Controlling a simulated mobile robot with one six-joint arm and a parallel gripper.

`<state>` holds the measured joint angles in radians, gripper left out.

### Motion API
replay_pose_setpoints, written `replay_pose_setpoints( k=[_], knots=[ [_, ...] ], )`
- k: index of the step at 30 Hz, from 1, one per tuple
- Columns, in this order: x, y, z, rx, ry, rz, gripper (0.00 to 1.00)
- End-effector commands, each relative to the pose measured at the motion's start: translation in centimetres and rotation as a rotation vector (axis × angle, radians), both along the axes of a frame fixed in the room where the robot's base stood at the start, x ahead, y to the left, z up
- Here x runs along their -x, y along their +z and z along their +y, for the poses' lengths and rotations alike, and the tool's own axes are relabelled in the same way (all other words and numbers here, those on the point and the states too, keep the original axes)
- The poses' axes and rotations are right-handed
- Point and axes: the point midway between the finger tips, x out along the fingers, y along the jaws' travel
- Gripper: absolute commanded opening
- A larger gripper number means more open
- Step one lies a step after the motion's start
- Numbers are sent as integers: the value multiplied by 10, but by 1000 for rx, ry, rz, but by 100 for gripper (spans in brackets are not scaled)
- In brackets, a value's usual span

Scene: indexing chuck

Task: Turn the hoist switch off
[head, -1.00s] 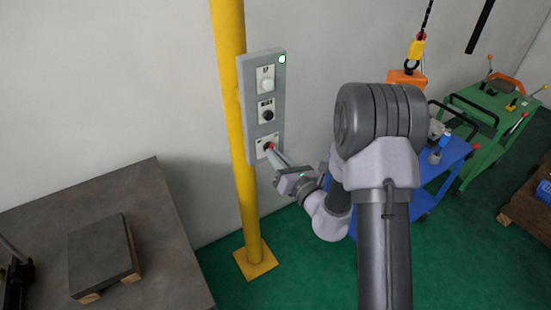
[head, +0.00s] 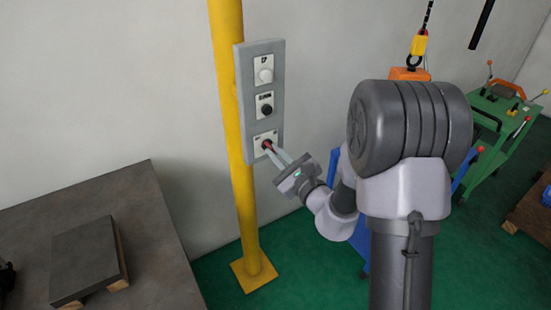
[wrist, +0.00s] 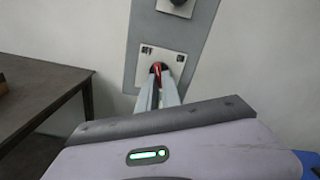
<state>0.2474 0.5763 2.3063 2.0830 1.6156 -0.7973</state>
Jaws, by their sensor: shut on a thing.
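A grey control panel (head: 243,105) is fixed to a yellow post (head: 228,60). It carries a white knob (head: 265,76) at the top, a black knob (head: 266,109) in the middle and a red switch handle (head: 267,144) on the lowest white plate. My gripper (head: 273,152) is at the lowest plate, shut on the red handle. In the wrist view, the red handle (wrist: 157,69) shows between the fingertips (wrist: 158,84), which partly hide it and its dark base.
A dark table (head: 150,235) with a flat block (head: 85,260) stands at the left. An orange hoist block (head: 408,74) hangs from a chain at the upper right. A green cart (head: 502,125) stands at the right, partly behind my arm. Green floor lies around the post's foot.

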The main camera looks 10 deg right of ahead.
Motion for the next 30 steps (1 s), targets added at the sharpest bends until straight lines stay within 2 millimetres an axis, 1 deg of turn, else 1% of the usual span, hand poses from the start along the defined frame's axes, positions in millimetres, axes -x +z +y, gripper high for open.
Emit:
replay_pose_setpoints(
  k=[9, 22, 23, 24, 26, 30],
  knots=[
    [0, 0, 0, 73, 0, -23, 0],
    [0, 0, 0, 81, 0, -26, 0],
    [0, 0, 0, 81, 0, -26, 10],
    [0, 0, 0, 81, 0, -26, 18],
    [0, 0, 0, 80, 0, -26, 30],
    [0, 0, 0, 80, 0, -26, 30]
  ],
)
